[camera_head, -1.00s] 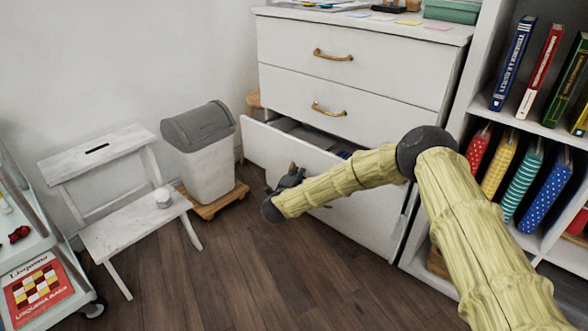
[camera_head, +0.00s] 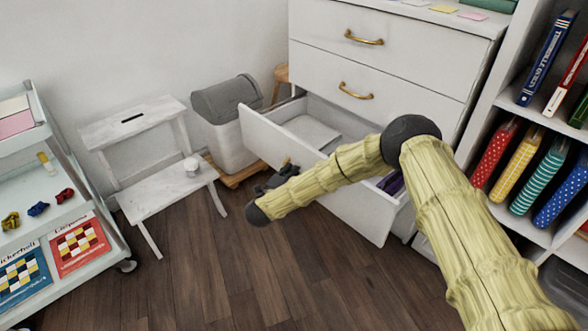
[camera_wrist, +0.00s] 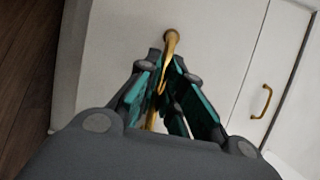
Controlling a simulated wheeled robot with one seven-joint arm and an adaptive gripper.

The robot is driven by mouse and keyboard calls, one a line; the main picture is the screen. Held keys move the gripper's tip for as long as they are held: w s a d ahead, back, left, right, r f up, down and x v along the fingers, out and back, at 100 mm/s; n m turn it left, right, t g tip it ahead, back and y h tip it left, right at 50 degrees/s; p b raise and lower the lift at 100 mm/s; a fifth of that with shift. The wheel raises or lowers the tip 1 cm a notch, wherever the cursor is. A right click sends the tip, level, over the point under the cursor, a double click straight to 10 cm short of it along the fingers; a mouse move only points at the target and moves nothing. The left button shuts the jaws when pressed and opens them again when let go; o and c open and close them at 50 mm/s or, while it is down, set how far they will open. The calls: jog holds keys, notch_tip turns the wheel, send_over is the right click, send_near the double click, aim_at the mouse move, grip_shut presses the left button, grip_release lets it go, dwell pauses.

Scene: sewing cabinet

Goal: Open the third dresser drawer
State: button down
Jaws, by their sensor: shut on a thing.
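The white dresser (camera_head: 400,62) stands at the back right of the head view. Its third drawer (camera_head: 345,200) is pulled well out, with its inside showing a light divider and something purple near the right end. The two drawers above it are shut, each with a brass handle. My gripper (camera_head: 285,172) is at the third drawer's front, partly hidden by my arm. In the wrist view my gripper (camera_wrist: 165,92) has its fingers closed around the brass handle (camera_wrist: 171,45) of the drawer. Part of the handle is hidden between the fingers.
A white step stool (camera_head: 165,190) and a grey-lidded bin (camera_head: 228,125) stand left of the open drawer. A white cart (camera_head: 60,210) is at the far left, a bookshelf (camera_head: 510,110) at the right. Wooden floor (camera_head: 240,270) is clear in front.

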jog(key=shift+d+f, duration=0.1)
jog(key=c, duration=1.5)
grip_release()
jog(key=shift+c, duration=0.2)
jog(key=shift+s, duration=0.1)
jog(key=v, duration=1.2)
